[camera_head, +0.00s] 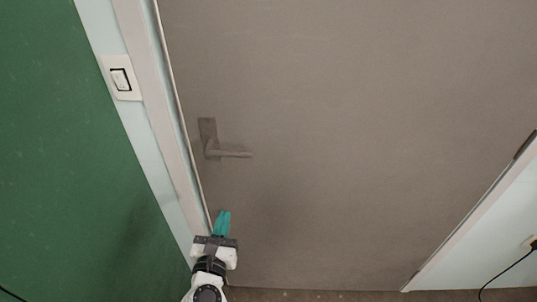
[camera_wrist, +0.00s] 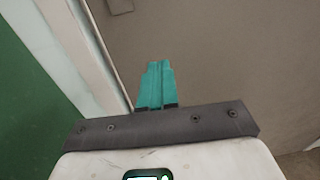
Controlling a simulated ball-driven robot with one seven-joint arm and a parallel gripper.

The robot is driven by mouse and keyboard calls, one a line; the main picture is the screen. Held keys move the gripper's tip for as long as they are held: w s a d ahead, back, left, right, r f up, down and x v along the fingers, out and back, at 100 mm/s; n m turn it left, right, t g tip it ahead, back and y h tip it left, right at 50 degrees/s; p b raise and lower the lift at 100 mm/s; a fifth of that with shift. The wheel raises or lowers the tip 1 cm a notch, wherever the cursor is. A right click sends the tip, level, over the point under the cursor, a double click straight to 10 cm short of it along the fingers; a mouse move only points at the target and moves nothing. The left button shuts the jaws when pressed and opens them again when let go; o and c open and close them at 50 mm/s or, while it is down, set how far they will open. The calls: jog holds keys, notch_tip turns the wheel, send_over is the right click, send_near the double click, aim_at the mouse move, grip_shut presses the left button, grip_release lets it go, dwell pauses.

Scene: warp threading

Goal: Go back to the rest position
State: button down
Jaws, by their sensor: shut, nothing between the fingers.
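My gripper (camera_head: 224,220) has teal fingers and is at the lower left of the head view, in front of the door's lower left part near the frame. It also shows in the wrist view (camera_wrist: 156,82), with the two fingers together and nothing between them. The grey-brown door (camera_head: 350,130) appears closed. Its lever handle (camera_head: 230,153) is above my gripper in the head view, and the fingers are apart from it. Part of the handle plate (camera_wrist: 120,5) shows at the top edge of the wrist view.
A white door frame (camera_head: 165,110) runs along the door's left side, with a green wall (camera_head: 60,150) beyond. A light switch (camera_head: 121,78) is on the pale strip. A white wall (camera_head: 470,255) with a black cable (camera_head: 507,270) is at the lower right.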

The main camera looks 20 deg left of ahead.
jog(key=d+r+n+g+y, duration=0.2)
jog(key=d+n+y, duration=0.95)
jog(key=n, duration=0.95)
jog(key=s+d+f+n+g+h, duration=0.3)
jog(key=s+d+f+n, duration=0.1)
jog(key=d, duration=0.4)
jog(key=s+d+f+n+g+h, duration=0.3)
jog(key=s+d+f+n, duration=0.15)
jog(key=d, duration=0.35)
jog(key=s+d+f+n+g+h, duration=0.3)
jog(key=s+d+f, duration=0.2)
jog(key=d, duration=0.3)
jog(key=s+d+n+g+h, duration=0.1)
jog(key=s+d+g+h, duration=0.4)
jog(key=s+d, duration=0.9)
jog(key=shift+s+r+g+h, duration=0.15)
jog(key=shift+s+g+h, duration=0.2)
jog(key=shift+s, duration=0.55)
